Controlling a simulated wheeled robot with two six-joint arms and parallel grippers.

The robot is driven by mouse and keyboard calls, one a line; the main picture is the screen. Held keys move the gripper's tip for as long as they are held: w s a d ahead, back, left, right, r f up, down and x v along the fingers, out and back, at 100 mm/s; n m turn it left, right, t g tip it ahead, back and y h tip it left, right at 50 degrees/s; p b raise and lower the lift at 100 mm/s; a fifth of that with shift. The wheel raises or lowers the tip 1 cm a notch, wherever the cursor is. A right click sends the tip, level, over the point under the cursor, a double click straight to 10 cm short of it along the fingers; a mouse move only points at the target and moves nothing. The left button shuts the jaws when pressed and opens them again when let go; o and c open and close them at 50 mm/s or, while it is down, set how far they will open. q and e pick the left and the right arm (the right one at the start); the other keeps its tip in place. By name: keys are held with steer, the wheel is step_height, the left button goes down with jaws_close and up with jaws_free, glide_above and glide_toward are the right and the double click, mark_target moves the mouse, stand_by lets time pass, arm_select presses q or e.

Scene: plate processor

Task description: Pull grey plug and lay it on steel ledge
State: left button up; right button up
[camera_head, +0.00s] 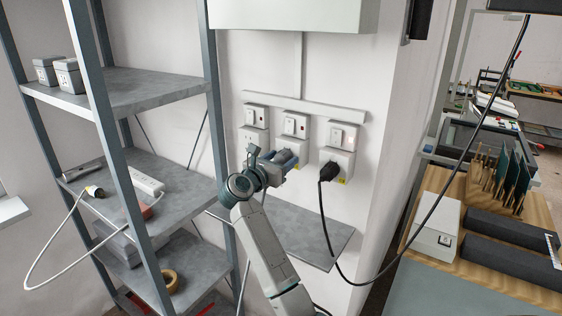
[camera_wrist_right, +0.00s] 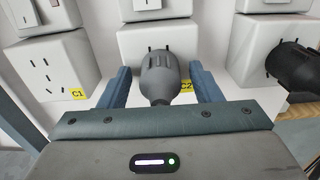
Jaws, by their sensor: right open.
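The grey plug (camera_wrist_right: 160,78) sits in the middle wall socket (camera_wrist_right: 150,42), beside the yellow C2 label, in the right wrist view. My right gripper (camera_wrist_right: 160,90) is open, with one blue finger on each side of the plug and visible gaps between. In the head view my right gripper (camera_head: 279,160) is up at the middle socket (camera_head: 293,143) and largely hides the plug. The steel ledge (camera_head: 318,238) is a bare grey shelf on the wall below the sockets. My left gripper is not in view.
A black plug (camera_head: 328,172) with a hanging black cable is in the right socket, close to my right gripper. The left socket (camera_head: 253,138) is empty. A metal shelf rack (camera_head: 150,90) stands left. A wooden bench (camera_head: 440,180) with a white box is at right.

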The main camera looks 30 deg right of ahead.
jaws_close()
steer(key=shift+a, duration=0.15)
steer(key=shift+b+v, duration=0.8)
steer(key=shift+v, duration=2.1)
